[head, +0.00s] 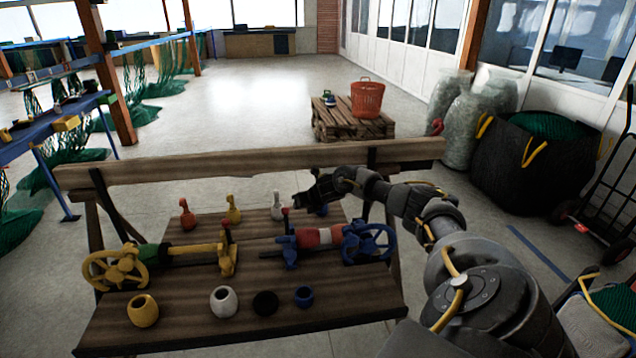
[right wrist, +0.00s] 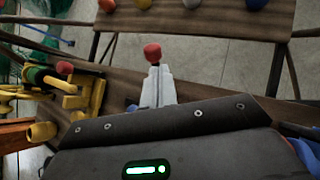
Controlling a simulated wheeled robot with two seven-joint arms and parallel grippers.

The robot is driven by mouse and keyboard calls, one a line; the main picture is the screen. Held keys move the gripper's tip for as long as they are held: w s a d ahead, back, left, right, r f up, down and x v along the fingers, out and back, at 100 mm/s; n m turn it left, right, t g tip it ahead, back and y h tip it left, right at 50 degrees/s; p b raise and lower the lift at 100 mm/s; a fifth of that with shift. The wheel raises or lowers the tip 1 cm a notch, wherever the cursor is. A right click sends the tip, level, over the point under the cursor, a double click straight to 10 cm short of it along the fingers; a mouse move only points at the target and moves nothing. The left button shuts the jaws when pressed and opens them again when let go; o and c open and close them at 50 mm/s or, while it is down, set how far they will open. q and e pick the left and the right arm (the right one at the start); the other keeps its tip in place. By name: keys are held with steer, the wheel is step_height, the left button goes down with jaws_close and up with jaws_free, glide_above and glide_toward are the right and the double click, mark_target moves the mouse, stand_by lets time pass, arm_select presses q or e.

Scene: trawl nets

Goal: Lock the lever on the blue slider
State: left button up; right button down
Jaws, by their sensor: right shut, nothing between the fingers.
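My right gripper (head: 302,199) reaches in from the right, just above and beside the knob. In the right wrist view my right gripper (right wrist: 158,88) is shut and empty, with a red knob (right wrist: 152,52) right at its fingertips; I cannot tell whether they touch. The slider's body is mostly hidden in that view. My left gripper is not in view.
A yellow slider (head: 227,260) with its own red-knobbed lever and a yellow handwheel (head: 116,267) stand at left. Red (head: 187,214), yellow (head: 233,209) and white (head: 277,205) bottle-shaped pieces stand behind. Yellow (head: 143,310) and white (head: 223,301) pots stand in front.

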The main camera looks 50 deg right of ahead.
arm_select(q)
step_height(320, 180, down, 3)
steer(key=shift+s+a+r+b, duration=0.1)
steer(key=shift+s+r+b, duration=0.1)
steer(key=shift+b, duration=0.95)
arm_select(e)
steer(key=w+r+v, duration=0.1)
steer(key=v, duration=0.8)
steer(key=shift+d+r, duration=0.2)
steer(key=shift+r, duration=0.1)
